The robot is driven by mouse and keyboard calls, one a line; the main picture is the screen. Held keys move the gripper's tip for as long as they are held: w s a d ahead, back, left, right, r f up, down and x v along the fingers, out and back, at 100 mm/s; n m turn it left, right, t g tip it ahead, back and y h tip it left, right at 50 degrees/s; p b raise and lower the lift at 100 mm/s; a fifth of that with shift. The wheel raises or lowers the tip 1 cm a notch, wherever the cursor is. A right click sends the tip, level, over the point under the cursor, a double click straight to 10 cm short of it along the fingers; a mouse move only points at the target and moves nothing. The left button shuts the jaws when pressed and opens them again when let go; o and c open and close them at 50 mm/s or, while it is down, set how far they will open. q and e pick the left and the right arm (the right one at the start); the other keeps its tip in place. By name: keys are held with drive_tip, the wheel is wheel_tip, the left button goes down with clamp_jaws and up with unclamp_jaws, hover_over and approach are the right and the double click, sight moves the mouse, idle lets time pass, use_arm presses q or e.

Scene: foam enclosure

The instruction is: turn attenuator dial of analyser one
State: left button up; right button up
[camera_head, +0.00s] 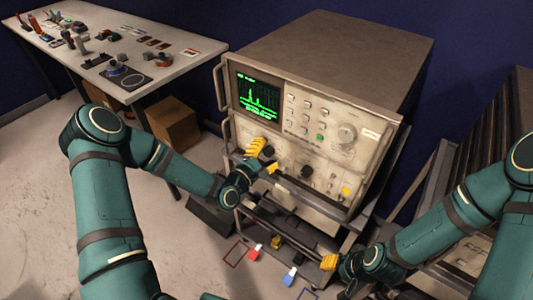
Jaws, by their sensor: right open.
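Analyser one is probably the beige instrument (300,110) with a lit green screen (258,95), standing upright in the middle of the view. Its lower panel carries a black dial (268,151) and another black dial (306,172); I cannot read which is the attenuator dial. My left gripper (267,157) is at the lower panel, its yellow fingers apart on either side of the left black dial. I cannot tell whether they touch it. My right gripper (331,262) is open and low, in front of the lower shelf, away from the dials; its fingertips are partly hidden.
A large grey knob (347,133) and several buttons are on the upper panel. A metal handle bar crosses the lower front. Small red and blue tagged items lie below. A white table (160,55) with tools stands at left, a cardboard box (172,124) beneath. A dark rack stands right.

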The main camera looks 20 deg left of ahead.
use_arm(q)
drive_tip(key=shift+s, duration=0.1)
drive_tip(key=v, duration=1.2)
idle(0.4)
drive_tip(key=s+d+f+m+g, duration=0.2)
drive_tip(key=d+f+m+g, duration=0.5)
drive_tip(key=f+m, duration=0.1)
drive_tip(key=s+d+f+m+g+y, duration=0.1)
drive_tip(key=s+d+f+m+g, duration=0.1)
drive_tip(key=s+f+m+g, duration=0.1)
drive_tip(key=s+d+f+m+g+y, duration=0.1)
drive_tip(key=s+d+f+m+g, duration=0.1)
drive_tip(key=s+m+g, duration=0.3)
drive_tip(key=s+m, duration=0.2)
drive_tip(key=shift+s+f, duration=0.25)
drive_tip(key=shift+f, duration=0.1)
idle(0.7)
